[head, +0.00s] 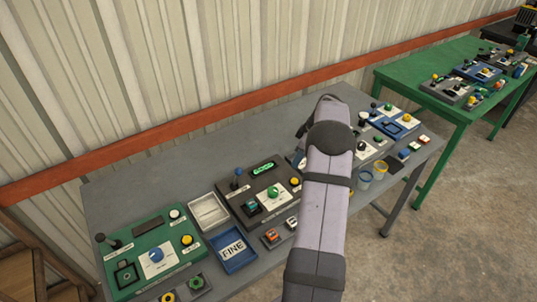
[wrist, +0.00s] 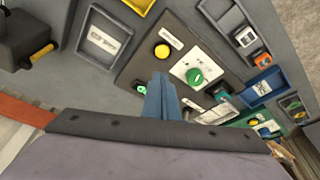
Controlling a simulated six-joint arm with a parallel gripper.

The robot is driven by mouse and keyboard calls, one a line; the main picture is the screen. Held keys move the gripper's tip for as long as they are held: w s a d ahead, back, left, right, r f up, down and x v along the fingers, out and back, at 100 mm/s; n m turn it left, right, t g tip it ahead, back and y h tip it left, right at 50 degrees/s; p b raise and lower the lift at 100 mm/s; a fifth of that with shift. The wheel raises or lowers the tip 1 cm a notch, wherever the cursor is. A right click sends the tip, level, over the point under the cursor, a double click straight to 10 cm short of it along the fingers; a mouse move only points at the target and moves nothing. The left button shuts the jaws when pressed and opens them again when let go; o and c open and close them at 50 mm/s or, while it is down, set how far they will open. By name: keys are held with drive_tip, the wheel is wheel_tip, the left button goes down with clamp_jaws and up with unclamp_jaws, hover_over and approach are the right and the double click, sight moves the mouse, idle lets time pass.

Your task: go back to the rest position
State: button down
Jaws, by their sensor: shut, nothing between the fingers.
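In the wrist view my gripper (wrist: 160,97) shows as blue-grey fingers close together, shut and empty. It is over or in front of a dark control panel (wrist: 140,65) with a yellow button (wrist: 162,50) and a green knob (wrist: 194,76). I cannot tell how far the fingertips are from the panel. In the head view my arm rises from the bottom, bends above the grey table (head: 140,185), and hides part of it. The fingers are not clearly visible there.
The table holds a green panel (head: 150,255), a dark panel (head: 250,208), a blue FINE tray (head: 232,252) and a grey tray (head: 208,212). Two cups (head: 372,172) stand right of my arm. A corrugated wall (head: 200,60) is behind; a green table (head: 425,70) is at right.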

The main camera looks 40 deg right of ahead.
drive_tip(key=s+a+r+m+g, duration=0.1)
drive_tip(key=s+a+r+m, duration=0.15)
drive_tip(key=a, duration=0.95)
drive_tip(key=s+a+r+m+g, duration=0.1)
drive_tip(key=s+a+r, duration=0.15)
drive_tip(key=a, duration=0.95)
drive_tip(key=s+a+m, duration=0.1)
drive_tip(key=s+a, duration=0.5)
drive_tip(key=s, duration=0.2)
drive_tip(key=s+a+f+m+g+h, duration=0.1)
drive_tip(key=s+a, duration=0.5)
drive_tip(key=s, duration=0.3)
drive_tip(key=shift+a+h, duration=0.2)
drive_tip(key=shift+h, duration=0.1)
